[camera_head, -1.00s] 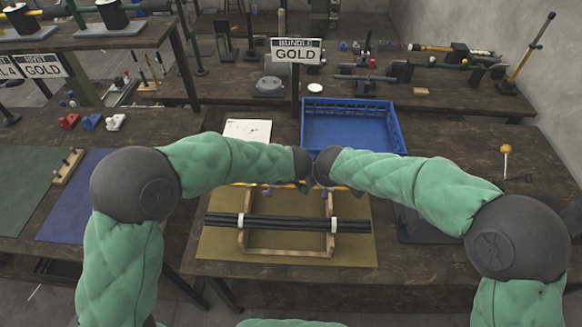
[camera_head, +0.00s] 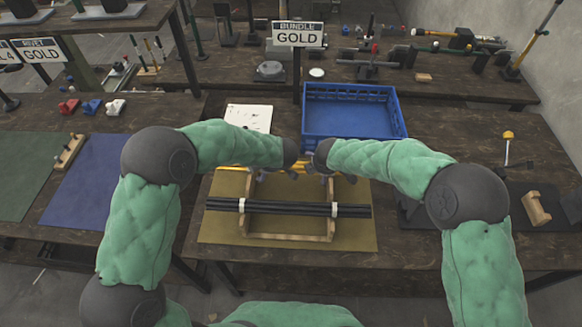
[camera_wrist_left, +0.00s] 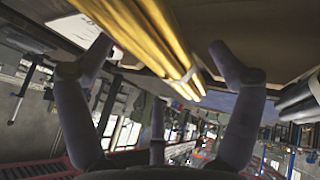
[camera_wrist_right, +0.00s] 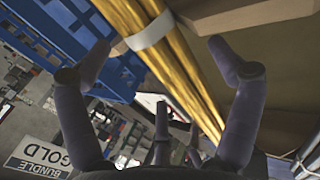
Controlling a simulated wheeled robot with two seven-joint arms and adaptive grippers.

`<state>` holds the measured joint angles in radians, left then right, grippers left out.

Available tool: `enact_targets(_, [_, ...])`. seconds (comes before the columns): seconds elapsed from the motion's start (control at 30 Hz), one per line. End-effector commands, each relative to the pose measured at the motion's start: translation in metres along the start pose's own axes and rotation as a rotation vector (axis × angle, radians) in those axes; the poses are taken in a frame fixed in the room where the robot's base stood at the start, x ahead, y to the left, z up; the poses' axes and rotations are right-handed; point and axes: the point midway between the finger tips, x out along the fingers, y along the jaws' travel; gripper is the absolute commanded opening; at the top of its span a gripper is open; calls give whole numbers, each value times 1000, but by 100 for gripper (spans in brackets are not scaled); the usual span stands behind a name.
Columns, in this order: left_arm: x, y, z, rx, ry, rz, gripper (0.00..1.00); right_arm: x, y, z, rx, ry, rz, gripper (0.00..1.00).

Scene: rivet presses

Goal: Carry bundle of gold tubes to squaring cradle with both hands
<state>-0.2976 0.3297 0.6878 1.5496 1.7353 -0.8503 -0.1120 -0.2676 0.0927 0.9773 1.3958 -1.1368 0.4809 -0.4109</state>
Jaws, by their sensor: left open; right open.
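The bundle of gold tubes (camera_head: 235,168) lies across the back of a wooden frame (camera_head: 290,237), largely hidden by my wrists. A white band shows on the gold tubes in the right wrist view (camera_wrist_right: 180,70). My left gripper (camera_head: 276,174) is open, with the gold tubes (camera_wrist_left: 165,50) crossing between its fingers. My right gripper (camera_head: 330,176) is open, its fingers on either side of the gold tubes. I see no grip on them. A wooden cradle-like piece (camera_head: 536,208) stands on a dark mat at right; I cannot tell which wooden piece is the squaring cradle.
A black tube bundle (camera_head: 290,208) with white bands lies across the frame, in front of the gold one. A blue crate (camera_head: 350,143) and the gold bundle sign (camera_head: 297,34) stand behind. A yellow-topped pin (camera_head: 507,145) stands at right. The olive mat (camera_head: 225,232) has bare room.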

Motion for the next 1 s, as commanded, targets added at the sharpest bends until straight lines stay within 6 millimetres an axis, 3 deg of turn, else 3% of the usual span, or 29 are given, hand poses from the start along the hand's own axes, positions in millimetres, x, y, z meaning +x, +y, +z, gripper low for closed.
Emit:
enact_targets(0.2, [20, 1, 0, 0, -1, 1, 91, 20, 0, 0, 1, 0, 0, 91])
enact_targets(0.6, [24, 1, 0, 0, -1, 1, 91, 24, 0, 0, 1, 1, 1, 91])
enact_targets(0.9, [24, 1, 0, 0, 0, 1, 7, 24, 0, 0, 1, 1, 1, 7])
enact_targets(1.0, [24, 0, 0, 0, 0, 1, 4, 24, 0, 0, 1, 1, 0, 4])
